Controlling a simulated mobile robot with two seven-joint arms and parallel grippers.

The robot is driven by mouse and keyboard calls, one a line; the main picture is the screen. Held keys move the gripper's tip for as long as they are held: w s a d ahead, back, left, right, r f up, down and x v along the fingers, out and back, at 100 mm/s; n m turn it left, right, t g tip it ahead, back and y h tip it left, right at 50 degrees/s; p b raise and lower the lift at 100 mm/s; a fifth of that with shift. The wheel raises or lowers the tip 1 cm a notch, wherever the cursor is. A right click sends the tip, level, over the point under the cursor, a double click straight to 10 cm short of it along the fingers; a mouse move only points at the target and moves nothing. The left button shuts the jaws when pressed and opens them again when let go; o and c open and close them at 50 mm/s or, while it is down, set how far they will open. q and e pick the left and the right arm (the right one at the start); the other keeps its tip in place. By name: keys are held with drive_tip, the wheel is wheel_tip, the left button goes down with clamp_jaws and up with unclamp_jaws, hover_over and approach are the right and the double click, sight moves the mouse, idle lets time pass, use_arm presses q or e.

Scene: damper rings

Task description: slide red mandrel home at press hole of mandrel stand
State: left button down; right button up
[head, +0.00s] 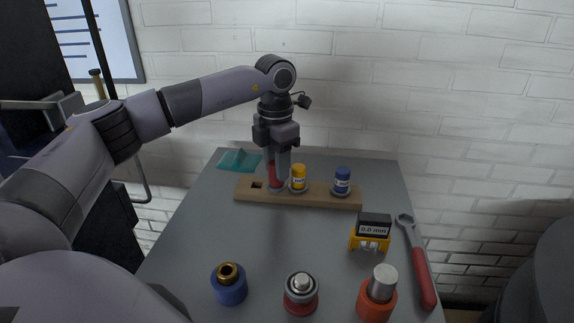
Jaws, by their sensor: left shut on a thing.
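The mandrel stand (318,202) is a long wooden block lying across the far half of the grey table. My left gripper (277,176) points down over its left part and is shut on the red mandrel (272,181), which looks upright. The gripper's fingers hide part of the red mandrel. Its lower end is at the stand's top; I cannot tell how deep it sits. A dark square hole (257,184) shows just left of it. A yellow mandrel (298,180) stands close on the right, and a blue mandrel (342,180) stands further right. My right gripper is out of view.
A teal item (240,160) lies behind the stand's left end. Blue (229,290), red (300,304) and orange (376,302) parts stand in front. The table's middle is clear.

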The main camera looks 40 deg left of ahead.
use_arm(q)
drive_tip(key=a+n+p, duration=0.1)
drive_tip(key=a+n, duration=0.5)
drive_tip(key=n, duration=0.3)
drive_tip(key=shift+w+a+f, duration=0.25)
drive_tip(key=shift+a+f, duration=0.05)
drive_tip(key=shift+a, duration=0.05)
drive_tip(key=shift+r+p, duration=0.1)
drive_tip(key=shift+p, duration=0.35)
drive_tip(key=shift+f, duration=1)
drive_tip(key=shift+f, duration=0.35)
